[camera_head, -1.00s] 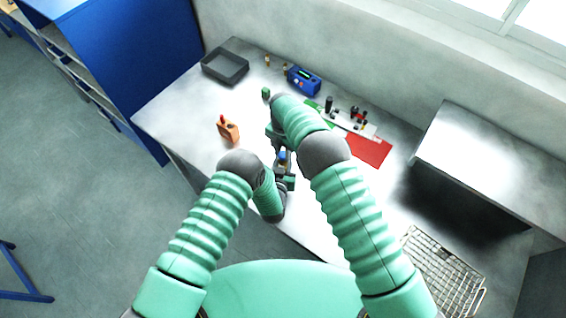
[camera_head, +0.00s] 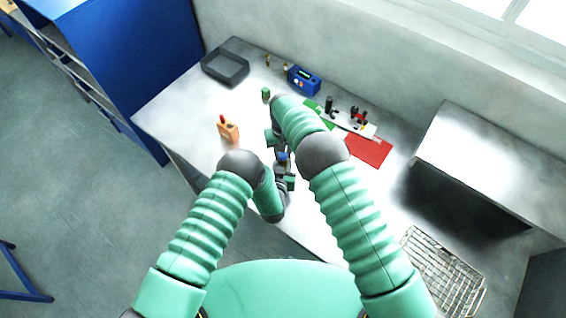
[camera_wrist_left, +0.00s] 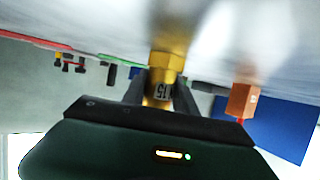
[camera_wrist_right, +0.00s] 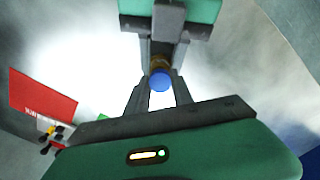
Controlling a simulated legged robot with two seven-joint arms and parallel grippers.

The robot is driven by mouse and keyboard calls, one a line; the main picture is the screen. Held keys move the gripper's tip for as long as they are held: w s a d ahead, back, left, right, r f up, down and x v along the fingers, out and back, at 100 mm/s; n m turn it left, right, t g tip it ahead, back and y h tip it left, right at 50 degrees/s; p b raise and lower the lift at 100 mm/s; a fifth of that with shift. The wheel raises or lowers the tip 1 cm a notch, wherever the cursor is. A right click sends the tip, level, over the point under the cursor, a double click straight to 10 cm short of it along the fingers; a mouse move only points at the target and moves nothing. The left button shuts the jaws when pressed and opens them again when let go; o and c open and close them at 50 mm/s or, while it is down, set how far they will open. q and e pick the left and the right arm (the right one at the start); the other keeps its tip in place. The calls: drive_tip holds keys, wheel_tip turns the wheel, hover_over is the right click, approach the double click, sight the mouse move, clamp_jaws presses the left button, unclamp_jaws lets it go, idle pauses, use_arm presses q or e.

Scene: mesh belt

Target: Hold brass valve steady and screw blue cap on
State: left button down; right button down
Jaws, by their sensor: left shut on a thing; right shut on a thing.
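The brass valve (camera_wrist_left: 165,65) stands between the fingers of my left gripper (camera_wrist_left: 160,95), which is shut on it; a label reading 15 shows on its side. The blue cap (camera_wrist_right: 160,80) sits between the fingertips of my right gripper (camera_wrist_right: 160,88), which is shut on it. In the right wrist view the cap lines up with the brass valve (camera_wrist_right: 160,60) and covers part of it; whether the threads are engaged I cannot tell. In the head view the blue cap (camera_head: 283,156) shows small between both arms, and the valve is mostly hidden there.
An orange block with a red top (camera_head: 228,130) stands left of my grippers. A red mat (camera_head: 368,150) and small dark parts lie right. A wire basket (camera_head: 443,272) is at front right.

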drive_tip(key=m, duration=0.5)
drive_tip(key=shift+w+a+r+m, duration=0.1)
drive_tip(key=shift+w+m, duration=0.15)
drive_tip(key=shift+m, duration=0.15)
drive_tip(key=m, duration=0.3)
drive_tip(key=c, duration=1.3)
unclamp_jaws()
drive_tip(key=shift+o, duration=1)
drive_tip(key=shift+s, duration=0.1)
drive_tip(key=shift+s+r, duration=0.1)
drive_tip(key=shift+r, duration=2.1)
drive_tip(key=shift+c, duration=0.2)
